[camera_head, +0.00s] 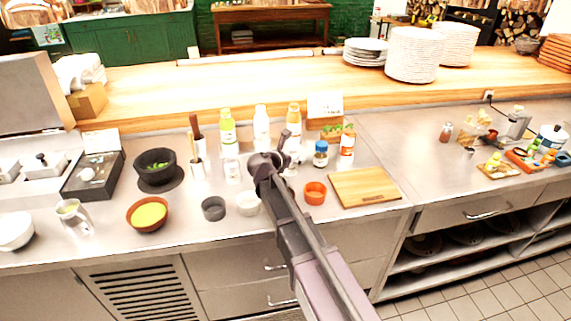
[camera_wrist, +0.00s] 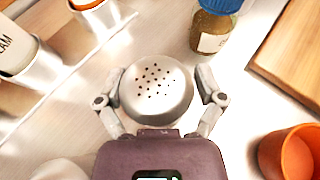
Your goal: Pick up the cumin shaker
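A shaker with a round, pale metal lid pierced with dark holes (camera_wrist: 156,88) stands between the fingers of my gripper (camera_wrist: 158,92) in the wrist view. I see it from above, so its label is hidden and I cannot read whether it says cumin. One finger is on each side of the lid, with narrow gaps showing, and the fingers look open. In the head view my gripper (camera_head: 268,162) is low over the counter and largely hides the shaker.
A blue-capped jar (camera_head: 321,154) stands right of my gripper, with an orange cup (camera_head: 315,193) and a cutting board (camera_head: 365,188) nearby. Bottles (camera_head: 261,127) stand behind in a row. Small bowls (camera_head: 214,208) are in front to the left.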

